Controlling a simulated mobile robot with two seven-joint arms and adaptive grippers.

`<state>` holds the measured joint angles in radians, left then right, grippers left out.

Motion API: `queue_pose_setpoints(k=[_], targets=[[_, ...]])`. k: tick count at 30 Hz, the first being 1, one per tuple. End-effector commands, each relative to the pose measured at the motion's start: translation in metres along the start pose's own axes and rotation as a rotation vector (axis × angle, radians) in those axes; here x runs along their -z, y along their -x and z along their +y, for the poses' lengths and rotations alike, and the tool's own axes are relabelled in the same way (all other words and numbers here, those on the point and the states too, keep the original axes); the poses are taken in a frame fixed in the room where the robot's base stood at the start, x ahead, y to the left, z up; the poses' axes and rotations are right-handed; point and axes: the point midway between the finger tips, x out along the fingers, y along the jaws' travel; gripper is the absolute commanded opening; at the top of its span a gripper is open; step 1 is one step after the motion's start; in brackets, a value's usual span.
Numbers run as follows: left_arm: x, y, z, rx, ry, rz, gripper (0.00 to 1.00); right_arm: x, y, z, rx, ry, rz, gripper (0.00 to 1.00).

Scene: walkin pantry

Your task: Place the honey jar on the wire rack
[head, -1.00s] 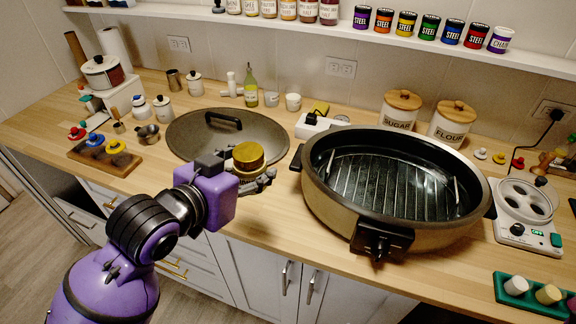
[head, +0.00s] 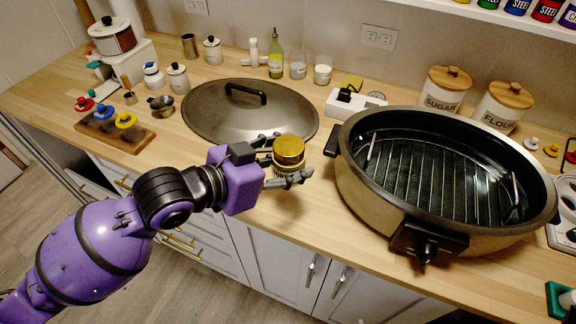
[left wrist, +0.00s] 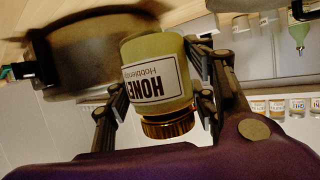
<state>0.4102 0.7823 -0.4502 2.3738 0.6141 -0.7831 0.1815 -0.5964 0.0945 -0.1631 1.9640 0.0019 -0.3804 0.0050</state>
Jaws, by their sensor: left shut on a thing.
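The honey jar (head: 288,153) has a gold lid and a white label. In the left wrist view the honey jar (left wrist: 156,80) shows a label with HONE readable. My left gripper (head: 290,162) is shut around the jar's body, lid up in the head view. It holds the jar near the counter's front, left of the roaster; any gap beneath the jar cannot be told. The wire rack (head: 436,178) lies inside the large oval roaster pan (head: 352,172), and no object rests on its visible part. My right gripper is not in view.
The roaster's high rim and front control box (head: 428,243) stand right of the jar. A large lid (head: 215,112) lies behind my gripper. Sugar (head: 443,88) and flour (head: 503,106) canisters stand behind the pan. A power strip (head: 352,104) lies at its back left.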

Motion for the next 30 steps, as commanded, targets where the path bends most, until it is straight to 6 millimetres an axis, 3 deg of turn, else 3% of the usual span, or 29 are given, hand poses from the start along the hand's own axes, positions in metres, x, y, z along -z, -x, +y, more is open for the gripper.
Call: queue_pose_setpoints(k=[4, 9, 17, 23, 30], targets=[[-0.019, -0.021, -0.021, 0.001, 0.001, 0.0, 0.07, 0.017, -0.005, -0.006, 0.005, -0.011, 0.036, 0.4], [-0.032, -0.036, -0.035, 0.001, -0.002, 0.004, 0.07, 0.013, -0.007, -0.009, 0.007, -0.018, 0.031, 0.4], [-0.043, -0.047, -0.046, 0.002, -0.003, 0.004, 0.07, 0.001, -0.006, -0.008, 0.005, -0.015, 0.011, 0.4], [-0.07, -0.058, -0.045, 0.001, -0.001, 0.004, 0.07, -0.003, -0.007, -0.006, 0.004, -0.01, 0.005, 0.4], [-0.069, -0.058, -0.045, 0.002, -0.005, 0.007, 0.07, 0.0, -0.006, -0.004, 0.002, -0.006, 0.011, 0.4]])
